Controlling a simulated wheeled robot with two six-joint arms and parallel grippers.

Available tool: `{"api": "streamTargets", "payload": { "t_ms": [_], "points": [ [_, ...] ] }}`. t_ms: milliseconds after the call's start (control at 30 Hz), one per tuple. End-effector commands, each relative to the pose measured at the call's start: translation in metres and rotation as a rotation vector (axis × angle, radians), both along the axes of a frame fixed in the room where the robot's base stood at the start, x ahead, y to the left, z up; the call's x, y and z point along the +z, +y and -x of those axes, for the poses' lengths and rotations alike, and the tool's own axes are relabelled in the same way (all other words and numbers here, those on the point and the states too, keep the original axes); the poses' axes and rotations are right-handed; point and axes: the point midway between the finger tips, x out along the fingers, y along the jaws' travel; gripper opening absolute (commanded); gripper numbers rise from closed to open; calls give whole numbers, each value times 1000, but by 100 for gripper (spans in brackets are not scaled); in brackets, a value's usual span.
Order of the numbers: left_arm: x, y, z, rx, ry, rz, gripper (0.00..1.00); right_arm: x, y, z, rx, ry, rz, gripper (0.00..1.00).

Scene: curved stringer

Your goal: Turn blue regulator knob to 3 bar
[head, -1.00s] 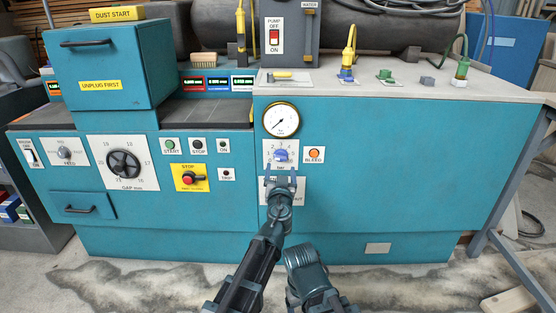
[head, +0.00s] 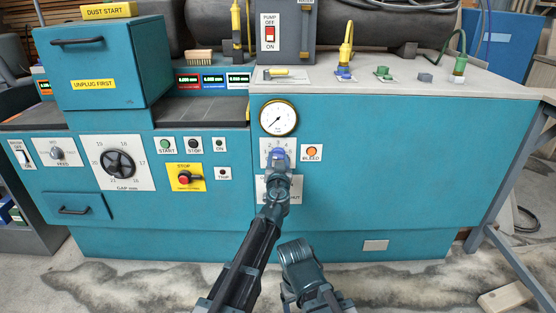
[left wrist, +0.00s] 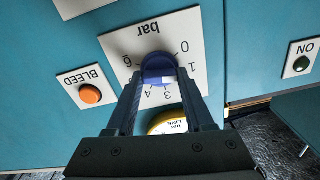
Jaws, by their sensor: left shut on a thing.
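The blue regulator knob (head: 277,154) sits on a white scale plate marked "bar" on the teal cabinet front. In the left wrist view the knob (left wrist: 158,68) is between the fingers of my left gripper (left wrist: 160,80), which is shut on it. The plate (left wrist: 150,35) appears upside down there, with numbers 0, 1, 3, 4 and 6 readable around the knob. A pale mark shows on the knob's edge, but its exact reading is unclear. The round pressure gauge (head: 278,118) is above the knob.
The orange BLEED button (head: 311,152) is just right of the knob plate. A red STOP button (head: 184,178) on yellow and the START button (head: 166,145) lie to the left. The pump switch box (head: 287,32) stands above. The cabinet front further right is clear.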

Motion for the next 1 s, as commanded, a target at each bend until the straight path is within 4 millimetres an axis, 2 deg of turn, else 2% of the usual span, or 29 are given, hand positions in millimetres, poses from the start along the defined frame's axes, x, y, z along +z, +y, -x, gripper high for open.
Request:
{"api": "streamTargets", "payload": {
  "t_ms": [33, 100, 133, 367, 567, 1000],
  "points": [
    [0, 0, 0, 0, 0, 0, 16, 0, 0, 0, 0, 0, 0, 77],
    [0, 0, 0, 0, 0, 0, 3, 0, 0, 0, 0, 0, 0, 77],
    [0, 0, 0, 0, 0, 0, 0, 0, 0, 0, 0, 0, 0, 77],
    [0, 0, 0, 0, 0, -22, 0, 0, 0, 0, 0, 0, 0, 77],
    [0, 0, 0, 0, 0, -116, 0, 0, 0, 0, 0, 0, 0, 77],
    [-1, -1, 0, 0, 0, -515, 0, -1, 0, 0, 0, 0, 0, 77]
  ]
}}
